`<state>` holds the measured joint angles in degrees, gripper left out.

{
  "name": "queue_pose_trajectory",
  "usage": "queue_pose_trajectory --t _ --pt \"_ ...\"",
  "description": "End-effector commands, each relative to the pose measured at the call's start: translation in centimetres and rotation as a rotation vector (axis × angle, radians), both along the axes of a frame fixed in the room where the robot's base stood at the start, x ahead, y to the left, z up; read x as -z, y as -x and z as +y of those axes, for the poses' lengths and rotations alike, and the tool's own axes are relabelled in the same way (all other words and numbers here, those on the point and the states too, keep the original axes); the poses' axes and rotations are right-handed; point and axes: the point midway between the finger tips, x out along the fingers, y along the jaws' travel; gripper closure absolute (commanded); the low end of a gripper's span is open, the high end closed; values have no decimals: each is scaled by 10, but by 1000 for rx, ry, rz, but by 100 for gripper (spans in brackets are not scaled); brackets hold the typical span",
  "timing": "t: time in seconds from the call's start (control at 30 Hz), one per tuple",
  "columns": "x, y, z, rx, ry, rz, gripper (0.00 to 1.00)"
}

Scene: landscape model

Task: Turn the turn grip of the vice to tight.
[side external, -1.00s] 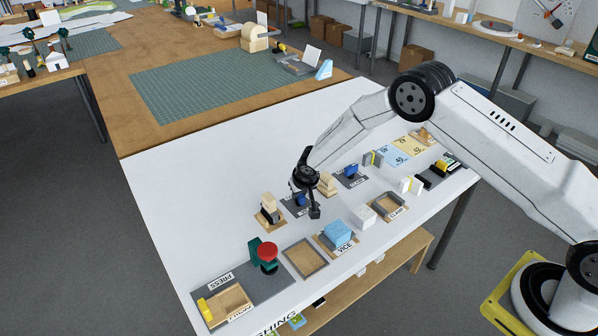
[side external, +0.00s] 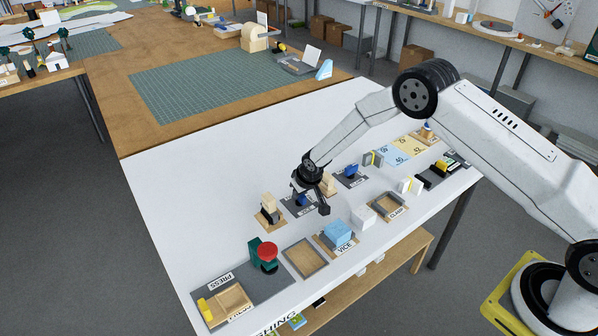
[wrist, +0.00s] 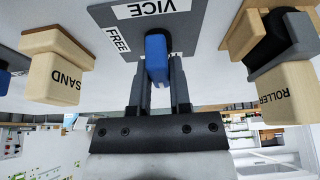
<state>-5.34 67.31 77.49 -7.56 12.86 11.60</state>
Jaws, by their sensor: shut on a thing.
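The vice's turn grip (wrist: 156,58) is a blue upright tab on a grey plate (wrist: 195,45) marked VICE, with a FREE label at one corner. In the wrist view my gripper (wrist: 159,85) has its two dark fingers on either side of the grip, shut on it. The grip's far end shows past the fingertips. A tight label cannot be made out.
A wooden SAND block (wrist: 60,65) stands to the left of the plate in the wrist view, and a wooden ROLLER block (wrist: 285,85) with a dark part to the right. Another blue grip (side external: 351,170) sits on a grey plate further back. Bare white tabletop (side external: 190,190) lies left.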

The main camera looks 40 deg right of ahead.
Motion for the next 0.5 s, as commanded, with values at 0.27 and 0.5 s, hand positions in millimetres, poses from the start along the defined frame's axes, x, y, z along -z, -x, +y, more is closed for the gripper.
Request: queue_pose_trajectory --t 0.27,0.5 --pt "0 0 0 -5 2 1 100" --pt "0 0 0 -3 1 0 41"
